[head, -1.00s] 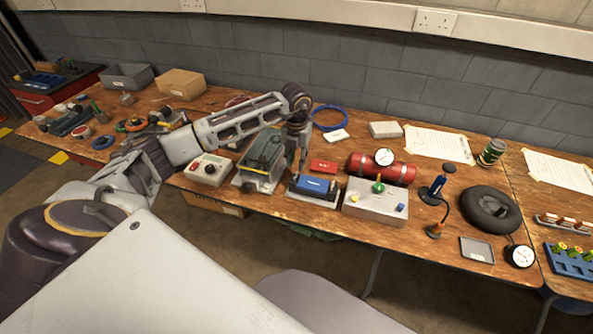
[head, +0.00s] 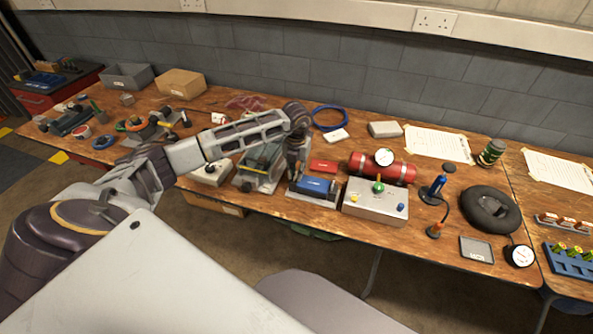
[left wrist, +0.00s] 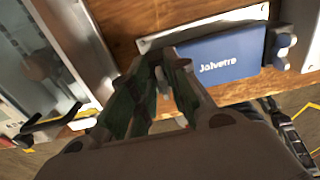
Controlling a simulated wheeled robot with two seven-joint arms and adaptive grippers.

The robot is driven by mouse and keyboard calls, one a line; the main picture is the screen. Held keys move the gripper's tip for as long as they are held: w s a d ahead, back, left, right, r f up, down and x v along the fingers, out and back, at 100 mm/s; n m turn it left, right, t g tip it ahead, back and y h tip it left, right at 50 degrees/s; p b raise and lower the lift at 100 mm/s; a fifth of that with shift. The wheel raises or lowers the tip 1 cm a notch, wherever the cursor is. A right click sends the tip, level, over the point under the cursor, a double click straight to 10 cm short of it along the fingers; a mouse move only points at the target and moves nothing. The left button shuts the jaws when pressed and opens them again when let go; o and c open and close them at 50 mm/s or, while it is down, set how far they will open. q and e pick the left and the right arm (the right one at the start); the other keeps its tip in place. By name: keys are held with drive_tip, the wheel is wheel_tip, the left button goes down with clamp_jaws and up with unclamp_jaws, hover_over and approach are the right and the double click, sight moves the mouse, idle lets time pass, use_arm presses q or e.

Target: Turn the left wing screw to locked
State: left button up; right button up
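A blue block with white lettering (head: 318,186) sits in a pale metal holder (head: 318,201) at the table's front edge. In the left wrist view the blue block (left wrist: 218,55) fills the upper right. A blue-grey wing screw (left wrist: 284,42) is at the block's right end. My left gripper (left wrist: 162,65) points down at the block's left end. Its two fingers are close together with a narrow gap, and they hide the left wing screw there. Whether they touch or grip it cannot be told. In the head view my left gripper (head: 296,178) covers the same spot. My right gripper is not in view.
A grey-green clear-sided device (head: 262,165) stands just left of the holder. A grey box with knobs (head: 374,204) stands close on its right. A red case (head: 323,166) and a red cylinder (head: 365,168) lie behind.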

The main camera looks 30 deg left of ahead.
use_arm(q)
clamp_jaws()
